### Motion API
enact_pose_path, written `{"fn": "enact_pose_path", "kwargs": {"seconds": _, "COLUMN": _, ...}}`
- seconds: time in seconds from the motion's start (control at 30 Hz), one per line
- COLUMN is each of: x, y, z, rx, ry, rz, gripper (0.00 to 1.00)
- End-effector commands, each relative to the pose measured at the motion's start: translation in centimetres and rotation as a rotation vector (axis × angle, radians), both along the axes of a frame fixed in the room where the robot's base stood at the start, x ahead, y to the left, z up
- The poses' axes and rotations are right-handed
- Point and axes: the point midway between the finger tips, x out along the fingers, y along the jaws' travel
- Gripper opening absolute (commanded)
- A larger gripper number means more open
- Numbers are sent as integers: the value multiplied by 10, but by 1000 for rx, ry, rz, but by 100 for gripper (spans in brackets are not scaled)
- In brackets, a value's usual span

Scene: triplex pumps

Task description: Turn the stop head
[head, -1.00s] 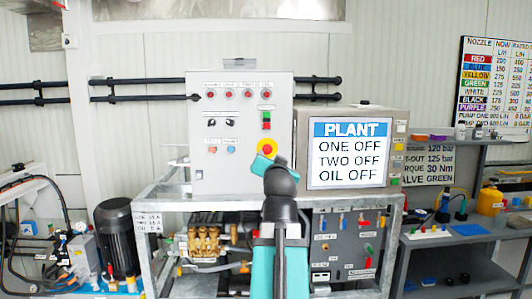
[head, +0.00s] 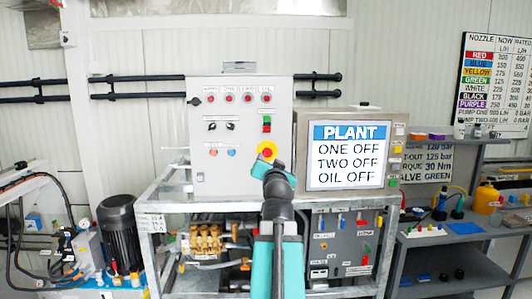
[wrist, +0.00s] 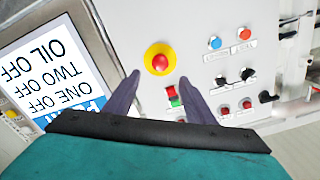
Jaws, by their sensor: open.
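The stop head is a red mushroom button (head: 267,151) on a yellow ring, low on the right side of the grey control panel (head: 222,160). In the wrist view the stop head (wrist: 160,57) lies just beyond the fingertips, between their lines. My gripper (wrist: 158,80) is open and empty, its two dark fingers apart with the tips pointing towards the panel. A gap seems to remain between the fingertips and the head; its depth is hard to tell. In the head view my arm covers the panel's lower right edge, and the fingers cannot be made out.
A green and red switch (wrist: 172,96) sits beside the stop head, close to the right finger in the wrist view. Other knobs and buttons (wrist: 234,75) lie further right. The plant screen (head: 347,155) stands close to the panel's right side.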

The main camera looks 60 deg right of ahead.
Motion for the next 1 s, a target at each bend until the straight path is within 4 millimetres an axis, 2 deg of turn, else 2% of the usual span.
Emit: {"fn": "enact_pose_path", "kwargs": {"seconds": 1.0, "x": 18, "y": -25, "z": 3, "rx": 0, "ry": 1, "rz": 0, "gripper": 50}}
